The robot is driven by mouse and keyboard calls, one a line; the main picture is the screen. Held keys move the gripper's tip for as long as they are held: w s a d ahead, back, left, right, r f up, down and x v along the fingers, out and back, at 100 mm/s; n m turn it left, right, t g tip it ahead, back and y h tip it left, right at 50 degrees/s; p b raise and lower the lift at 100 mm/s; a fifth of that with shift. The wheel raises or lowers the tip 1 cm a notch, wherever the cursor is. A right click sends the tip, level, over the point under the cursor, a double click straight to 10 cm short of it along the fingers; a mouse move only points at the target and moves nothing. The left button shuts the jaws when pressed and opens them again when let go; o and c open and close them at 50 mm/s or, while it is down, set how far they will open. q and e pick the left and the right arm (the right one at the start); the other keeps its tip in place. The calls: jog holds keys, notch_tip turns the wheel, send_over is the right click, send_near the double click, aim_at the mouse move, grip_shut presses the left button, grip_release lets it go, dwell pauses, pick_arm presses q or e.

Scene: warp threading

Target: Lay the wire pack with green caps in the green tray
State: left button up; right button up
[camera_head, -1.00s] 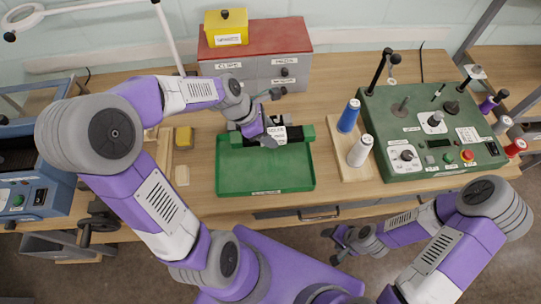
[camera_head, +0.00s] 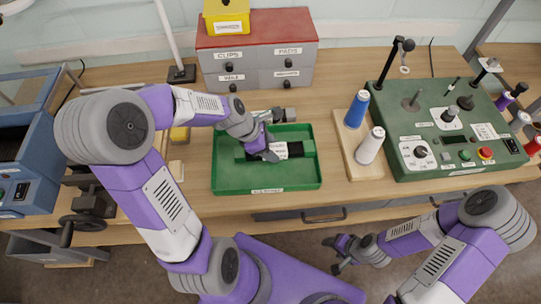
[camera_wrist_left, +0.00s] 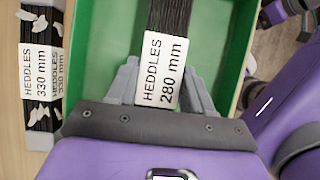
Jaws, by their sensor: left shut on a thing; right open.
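The wire pack (camera_head: 292,150) has dark wires, green end caps and a white label reading "HEDDLES 280 mm". In the head view it lies lengthwise across the back half of the green tray (camera_head: 266,179), within its outline. I cannot tell whether it touches the tray floor. My left gripper (camera_head: 268,153) is shut on the pack at its label. The label and dark wires show between the fingers in the left wrist view (camera_wrist_left: 160,75); the caps are out of sight there. My right gripper (camera_head: 335,256) is open and empty, in front of the table.
Another pack, labelled "HEDDLES 330 mm" (camera_wrist_left: 40,88), lies just outside the tray, behind it in the head view. A red-topped drawer box (camera_head: 257,50) stands at the back. Blue and white spools (camera_head: 357,109) on a wooden board and a green control box (camera_head: 440,140) stand right.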

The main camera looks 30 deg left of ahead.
pick_arm(q)
notch_tip(320, 180, down, 4)
jog(key=shift+r+b, duration=0.15)
jog(key=shift+b, duration=0.4)
jog(key=shift+r, duration=0.15)
jog(key=o, duration=1.4)
jog(key=p+v, duration=0.3)
jog(key=v, duration=0.7)
jog(key=shift+a+r+p, duration=0.15)
jog(key=shift+r+p, duration=0.2)
jog(key=shift+s+a+r, duration=0.25)
jog(key=shift+r, duration=0.2)
